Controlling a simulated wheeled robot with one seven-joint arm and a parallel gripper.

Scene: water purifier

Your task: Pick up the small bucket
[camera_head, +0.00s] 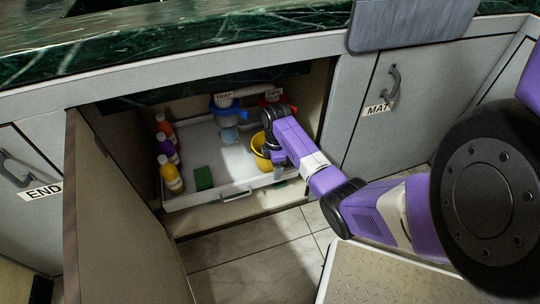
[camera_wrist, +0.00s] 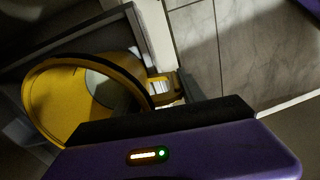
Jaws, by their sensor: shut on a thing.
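The small yellow bucket (camera_head: 262,152) is inside the open sink cabinet, at the right end of the pull-out tray (camera_head: 222,176). My gripper (camera_head: 277,142) reaches into the cabinet at the bucket's right side and is shut on it. In the wrist view the bucket (camera_wrist: 75,100) fills the left part, with its round opening and dark rim line showing. The fingertips and the exact hold on the bucket are hidden behind my gripper's body. I cannot tell whether the bucket still touches the tray.
Several bottles (camera_head: 171,174) stand at the tray's left, with a green sponge (camera_head: 203,178) near them. Pipes with blue (camera_head: 228,111) and red (camera_head: 275,101) parts hang above. The open cabinet door (camera_head: 115,215) stands left; the tray's front edge lies below the bucket.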

